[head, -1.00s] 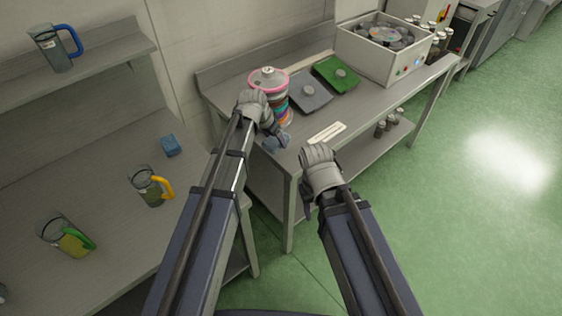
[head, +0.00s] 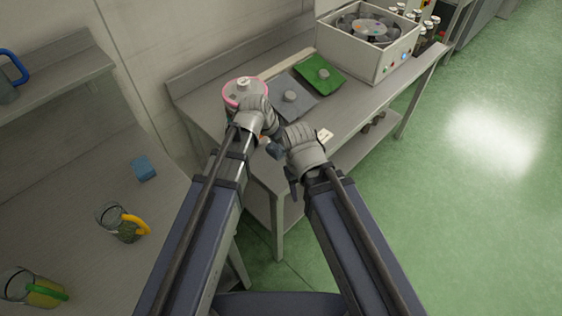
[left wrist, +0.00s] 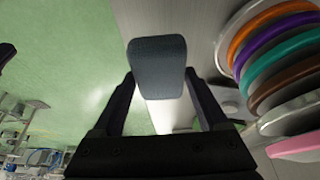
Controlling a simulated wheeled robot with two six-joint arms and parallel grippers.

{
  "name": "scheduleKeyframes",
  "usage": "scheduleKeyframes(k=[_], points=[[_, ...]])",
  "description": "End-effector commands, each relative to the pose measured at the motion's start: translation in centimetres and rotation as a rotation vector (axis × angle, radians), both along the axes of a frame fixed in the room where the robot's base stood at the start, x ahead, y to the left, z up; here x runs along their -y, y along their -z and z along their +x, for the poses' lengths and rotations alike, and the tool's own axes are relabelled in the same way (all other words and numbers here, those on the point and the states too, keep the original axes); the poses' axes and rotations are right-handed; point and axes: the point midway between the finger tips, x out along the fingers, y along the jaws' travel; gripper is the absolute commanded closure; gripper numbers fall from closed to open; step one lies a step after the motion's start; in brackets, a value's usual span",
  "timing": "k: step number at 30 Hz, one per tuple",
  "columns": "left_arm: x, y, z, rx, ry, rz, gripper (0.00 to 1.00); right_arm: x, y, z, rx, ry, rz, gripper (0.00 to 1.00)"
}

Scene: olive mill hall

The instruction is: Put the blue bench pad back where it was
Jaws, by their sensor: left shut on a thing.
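My left gripper (head: 270,141) is shut on a dark blue-grey pad (left wrist: 158,66), a rounded block held between both fingers in the left wrist view. In the head view this pad (head: 275,150) shows as a small dark blue shape above the near end of the right-hand bench (head: 250,172), partly hidden by my arm. My right gripper (head: 292,181) is close beside it on the right, near the bench's front edge. Its fingers are mostly hidden by the hand. A separate small blue block (head: 145,168) lies on the left bench.
A pink-topped stack of coloured discs (head: 243,92) stands just behind my left gripper.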

Motion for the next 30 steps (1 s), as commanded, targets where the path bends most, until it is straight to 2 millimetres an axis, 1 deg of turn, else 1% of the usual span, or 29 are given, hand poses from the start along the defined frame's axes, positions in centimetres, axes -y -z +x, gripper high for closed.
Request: scheduleKeyframes(k=[5,12,15,20,22,26,30], points=[[0.0,2.1,0.1,0.000,0.000,0.000,0.68,0.0,2.1,0.0,0.000,0.000,0.000,0.50],[0.0,5.7,0.1,0.000,-0.001,0.000,0.68,0.0,5.7,0.0,0.000,0.000,0.000,0.50],[0.0,6.4,0.1,0.000,-0.001,0.000,0.68,0.0,6.4,0.0,0.000,0.000,0.000,0.50],[0.0,6.2,0.1,0.000,-0.001,0.000,0.68,0.0,6.2,0.0,0.000,0.000,0.000,0.50],[0.0,6.5,0.1,0.000,-0.001,0.000,0.68,0.0,6.5,0.0,0.000,0.000,0.000,0.50],[0.0,7.8,0.1,0.000,-0.001,0.000,0.68,0.0,7.8,0.0,0.000,0.000,0.000,0.50],[0.0,9.6,0.1,0.000,-0.001,0.000,0.68,0.0,9.6,0.0,0.000,0.000,0.000,0.50]])
